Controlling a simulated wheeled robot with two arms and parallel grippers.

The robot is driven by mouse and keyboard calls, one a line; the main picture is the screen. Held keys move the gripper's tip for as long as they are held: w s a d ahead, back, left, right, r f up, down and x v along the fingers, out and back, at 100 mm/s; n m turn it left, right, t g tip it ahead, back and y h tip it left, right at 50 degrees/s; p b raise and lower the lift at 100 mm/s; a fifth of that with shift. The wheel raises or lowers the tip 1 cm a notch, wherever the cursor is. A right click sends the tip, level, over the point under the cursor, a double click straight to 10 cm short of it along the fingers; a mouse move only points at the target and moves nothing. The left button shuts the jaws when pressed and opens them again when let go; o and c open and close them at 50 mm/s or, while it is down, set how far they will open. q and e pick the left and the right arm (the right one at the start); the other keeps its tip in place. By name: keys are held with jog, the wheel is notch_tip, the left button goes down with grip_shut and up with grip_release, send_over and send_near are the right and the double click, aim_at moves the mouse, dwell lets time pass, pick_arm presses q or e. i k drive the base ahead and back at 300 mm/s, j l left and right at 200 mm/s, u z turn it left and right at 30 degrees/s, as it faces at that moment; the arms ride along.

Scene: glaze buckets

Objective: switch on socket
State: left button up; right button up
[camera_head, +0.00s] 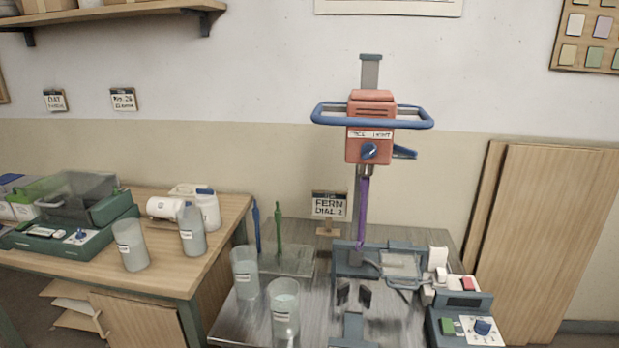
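I cannot tell whether the switch is on or off. In front of it is a control box (482,328) with a green button (447,326) and a blue knob (482,327) on a white dial plate. An orange mixer (371,125) with blue handles hangs on a stand above the bench.
A wooden table (160,270) at left holds bottles and a green case. Boards (550,240) lean at right.

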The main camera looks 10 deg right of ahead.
aim_at(467, 281)
jog(key=l+z, duration=0.1)
jog(key=z, duration=0.25)
jog(key=l+z, duration=0.1)
jog(key=z, duration=0.25)
jog(key=l+z, duration=0.1)
jog(key=z, duration=0.25)
jog(key=i, duration=0.65)
